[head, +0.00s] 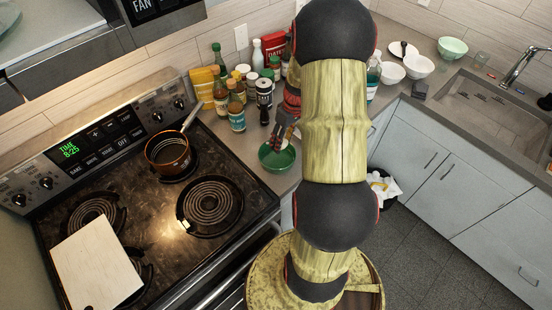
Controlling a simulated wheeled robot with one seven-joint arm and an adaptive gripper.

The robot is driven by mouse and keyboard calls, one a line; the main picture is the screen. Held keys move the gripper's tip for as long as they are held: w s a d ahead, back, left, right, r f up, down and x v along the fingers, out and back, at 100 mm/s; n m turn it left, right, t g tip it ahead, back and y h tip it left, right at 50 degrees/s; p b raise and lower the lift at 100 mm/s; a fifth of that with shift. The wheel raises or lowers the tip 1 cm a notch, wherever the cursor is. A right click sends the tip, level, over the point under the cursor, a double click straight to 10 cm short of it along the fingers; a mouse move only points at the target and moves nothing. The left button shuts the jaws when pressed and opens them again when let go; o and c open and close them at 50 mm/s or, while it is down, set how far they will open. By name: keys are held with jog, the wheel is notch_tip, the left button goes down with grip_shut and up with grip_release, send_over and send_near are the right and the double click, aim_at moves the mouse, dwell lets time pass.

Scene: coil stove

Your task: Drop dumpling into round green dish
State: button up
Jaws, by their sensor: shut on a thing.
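A round green dish (268,163) sits on the counter just right of the stove. My gripper (277,142) is directly above it or partly inside its rim, pointing down. Its fingers are closed together on something small. The dumpling cannot be made out separately, as the fingers and the small size hide it. My arm covers the counter to the right of the dish.
Several bottles and jars, among them a teal-labelled one (237,119), crowd behind the dish. A copper pot (166,150) and a white board (96,265) are on the stove. White bowls (419,68) and a pale green bowl (452,48) stand near the sink.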

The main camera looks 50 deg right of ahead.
jog(key=shift+f+b, duration=0.85)
jog(key=shift+f, duration=1.15)
jog(key=o, duration=1)
jog(key=r, duration=0.4)
jog(key=s+d+r, duration=0.1)
jog(key=r, duration=0.7)
jog(key=shift+s+d, duration=0.15)
jog(key=shift+d, duration=0.15)
